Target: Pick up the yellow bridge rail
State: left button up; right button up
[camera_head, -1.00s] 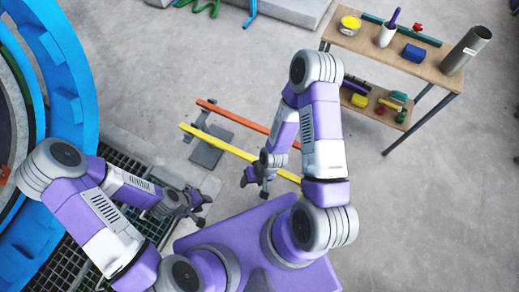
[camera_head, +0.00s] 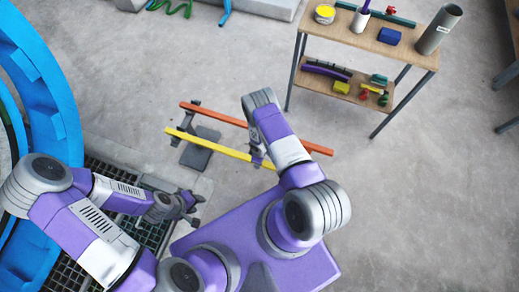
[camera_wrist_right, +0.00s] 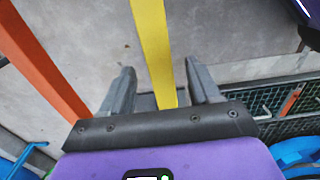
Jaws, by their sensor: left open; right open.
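The yellow bridge rail (camera_head: 205,142) is a long straight bar lying slantwise in the middle of the head view. In the right wrist view the rail (camera_wrist_right: 152,45) runs between the two fingers of my right gripper (camera_wrist_right: 160,92), which is open with a gap on both sides. I cannot tell how deep the rail sits between the fingers. In the head view my right gripper (camera_head: 257,158) is at the rail's right part, largely hidden by its own arm. My left gripper (camera_head: 190,203) is open and empty at lower left, apart from the rail.
An orange rail (camera_head: 215,116) runs roughly parallel behind the yellow one. A grey stand (camera_head: 200,150) is by their left ends. A blue round structure (camera_head: 45,80) and floor grating fill the left. A wooden shelf table (camera_head: 350,35) stands at upper right. The floor right of the rails is clear.

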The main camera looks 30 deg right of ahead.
notch_tip(320, 180, down, 4)
jog(key=shift+f+b, duration=0.15)
jog(key=shift+b, duration=0.55)
grip_shut()
jog(key=shift+w, duration=0.1)
dwell(0.8)
